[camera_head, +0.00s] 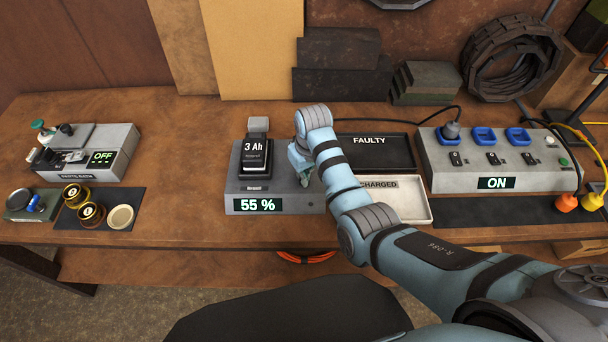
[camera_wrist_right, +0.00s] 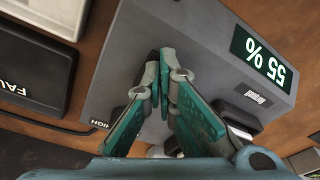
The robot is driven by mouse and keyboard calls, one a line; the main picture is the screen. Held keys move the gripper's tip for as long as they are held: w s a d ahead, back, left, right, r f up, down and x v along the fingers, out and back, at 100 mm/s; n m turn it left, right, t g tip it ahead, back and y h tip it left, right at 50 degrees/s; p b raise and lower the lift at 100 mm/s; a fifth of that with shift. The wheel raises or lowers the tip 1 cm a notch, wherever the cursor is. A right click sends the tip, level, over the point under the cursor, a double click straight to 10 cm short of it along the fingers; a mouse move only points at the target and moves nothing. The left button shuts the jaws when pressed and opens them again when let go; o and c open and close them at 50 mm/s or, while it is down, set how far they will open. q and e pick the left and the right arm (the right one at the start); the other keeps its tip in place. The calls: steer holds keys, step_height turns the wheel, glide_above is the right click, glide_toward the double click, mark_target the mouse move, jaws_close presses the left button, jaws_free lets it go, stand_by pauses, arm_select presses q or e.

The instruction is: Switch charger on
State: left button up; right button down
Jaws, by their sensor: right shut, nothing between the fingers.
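The grey charger (camera_head: 270,188) stands on the workbench in the middle of the head view, with a black 3 Ah battery (camera_head: 256,157) seated on it. Its display (camera_head: 257,205) is lit and reads 55 %. My right gripper (camera_head: 305,178) is at the right side of the charger's top, pointing down. In the right wrist view the gripper (camera_wrist_right: 164,105) is shut and empty over the charger's top (camera_wrist_right: 195,40), its fingertips at a small dark part. A label reading HIGH (camera_wrist_right: 101,124) lies beside the fingers. The fingers partly hide this control. My left gripper is not in view.
FAULTY (camera_head: 370,152) and CHARGED (camera_head: 412,208) trays lie right of the charger, behind my right arm. A power strip (camera_head: 500,165) reading ON stands further right. Bench between is clear.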

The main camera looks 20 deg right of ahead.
step_height(320, 180, up, 3)
steer(key=p, duration=0.3)
steer(key=shift+r+b, duration=0.3)
steer(key=shift+b, duration=0.05)
steer(key=shift+r, duration=1.75)
